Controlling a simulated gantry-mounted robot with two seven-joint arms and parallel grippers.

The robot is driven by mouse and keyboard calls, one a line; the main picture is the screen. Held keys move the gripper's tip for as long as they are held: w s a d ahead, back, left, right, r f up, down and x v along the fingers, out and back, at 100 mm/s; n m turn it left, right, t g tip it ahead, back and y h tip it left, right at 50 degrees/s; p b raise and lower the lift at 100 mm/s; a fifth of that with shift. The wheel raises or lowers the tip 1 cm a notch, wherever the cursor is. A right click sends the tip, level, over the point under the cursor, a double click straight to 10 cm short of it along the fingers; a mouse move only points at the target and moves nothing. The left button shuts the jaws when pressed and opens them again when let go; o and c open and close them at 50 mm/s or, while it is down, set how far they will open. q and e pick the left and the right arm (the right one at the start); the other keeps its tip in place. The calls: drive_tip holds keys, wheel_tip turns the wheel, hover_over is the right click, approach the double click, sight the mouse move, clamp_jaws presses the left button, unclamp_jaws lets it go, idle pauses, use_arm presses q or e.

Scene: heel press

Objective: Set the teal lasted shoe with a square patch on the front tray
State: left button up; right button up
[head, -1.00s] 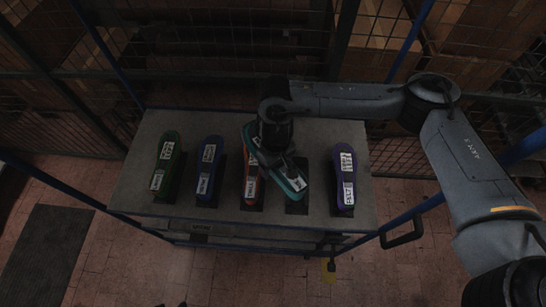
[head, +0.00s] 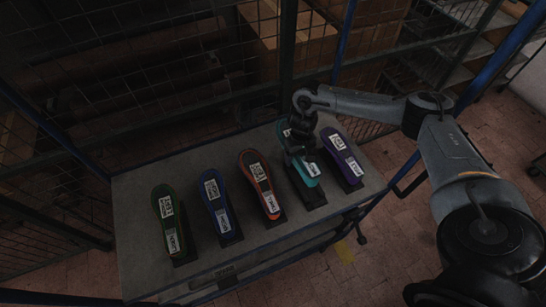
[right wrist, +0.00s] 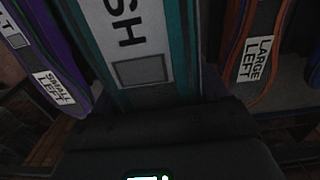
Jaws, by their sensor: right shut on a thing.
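The teal lasted shoe (head: 311,181) is between the orange and purple shoes, lined up over a black stand (head: 313,199). My right gripper (head: 300,157) is shut on it from above and hides its middle. In the right wrist view the teal shoe (right wrist: 187,50) carries a white label ending in "SH" and a grey square patch (right wrist: 140,71). I cannot tell whether the shoe rests on the stand or hangs just above it. The grey tray top (head: 140,215) carries the row of shoes. My left gripper is not in view.
The orange shoe (head: 258,183), marked "LARGE LEFT" in the wrist view, and the purple shoe (head: 341,158), marked "SMALL LEFT", stand close on either side. Blue (head: 219,203) and green (head: 168,219) shoes stand farther left. Wire mesh (head: 150,80) rises behind.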

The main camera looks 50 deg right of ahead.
drive_tip(key=shift+s+d+f, duration=0.3)
drive_tip(key=shift+s+d, duration=0.15)
drive_tip(key=shift+s, duration=0.1)
drive_tip(key=shift+s+d+f, duration=0.25)
drive_tip(key=shift+s+d, duration=0.2)
drive_tip(key=shift+s, duration=0.1)
drive_tip(key=shift+s+f, duration=0.15)
drive_tip(key=shift+f, duration=0.1)
drive_tip(key=shift+a+f+b, duration=0.1)
drive_tip(key=shift+f+b, duration=0.15)
drive_tip(key=shift+b, duration=0.05)
drive_tip(key=shift+f+b, duration=3.1)
drive_tip(key=shift+f, duration=1.05)
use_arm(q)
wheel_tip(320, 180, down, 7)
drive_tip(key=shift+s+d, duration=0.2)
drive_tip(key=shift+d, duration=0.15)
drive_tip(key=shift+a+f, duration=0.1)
use_arm(e)
drive_tip(key=shift+f, duration=0.25)
